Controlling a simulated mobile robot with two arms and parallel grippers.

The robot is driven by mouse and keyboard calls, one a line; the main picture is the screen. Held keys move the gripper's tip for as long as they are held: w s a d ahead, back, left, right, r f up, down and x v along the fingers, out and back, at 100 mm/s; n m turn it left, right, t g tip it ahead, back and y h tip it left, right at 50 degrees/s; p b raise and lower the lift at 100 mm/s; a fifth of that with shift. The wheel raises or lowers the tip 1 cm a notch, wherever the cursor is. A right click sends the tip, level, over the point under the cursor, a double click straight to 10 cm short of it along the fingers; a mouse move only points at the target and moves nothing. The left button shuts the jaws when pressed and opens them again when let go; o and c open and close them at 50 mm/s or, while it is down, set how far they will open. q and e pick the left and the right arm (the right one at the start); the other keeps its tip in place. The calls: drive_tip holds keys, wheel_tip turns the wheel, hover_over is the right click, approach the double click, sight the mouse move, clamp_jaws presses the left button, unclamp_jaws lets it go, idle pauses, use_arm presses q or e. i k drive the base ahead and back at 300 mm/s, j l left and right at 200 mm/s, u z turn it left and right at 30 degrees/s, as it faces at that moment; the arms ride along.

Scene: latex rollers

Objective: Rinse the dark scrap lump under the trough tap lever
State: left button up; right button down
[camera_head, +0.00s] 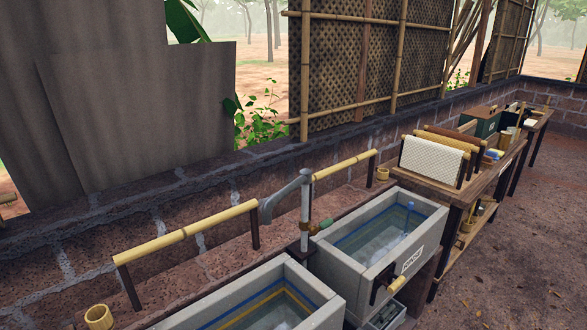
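I see no dark scrap lump that I can make out in the head view. A concrete trough (339,263) with a white label, apparently reading "RINSE", holds clear water (385,237). A grey upright pipe (305,215) with a curved grey arm (284,197) stands at its left back corner. A dark fitting with a pale handle (397,285) sits low on the trough front. I cannot tell which of these is the tap lever. Neither of my grippers shows.
A second trough (332,312) with water is at the front, left of the labelled one. Bamboo rails (185,232) and a bamboo cup (99,317) stand along the brick wall. A wooden bench (440,189) with draped pale sheets is at right. The dirt floor (530,240) there is clear.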

sight(314, 230)
drive_tip(key=u, duration=2.05)
drive_tip(key=l+z, duration=0.1)
drive_tip(key=z, duration=3.3)
drive_tip(key=i+z, duration=0.15)
drive_tip(key=i, duration=1.8)
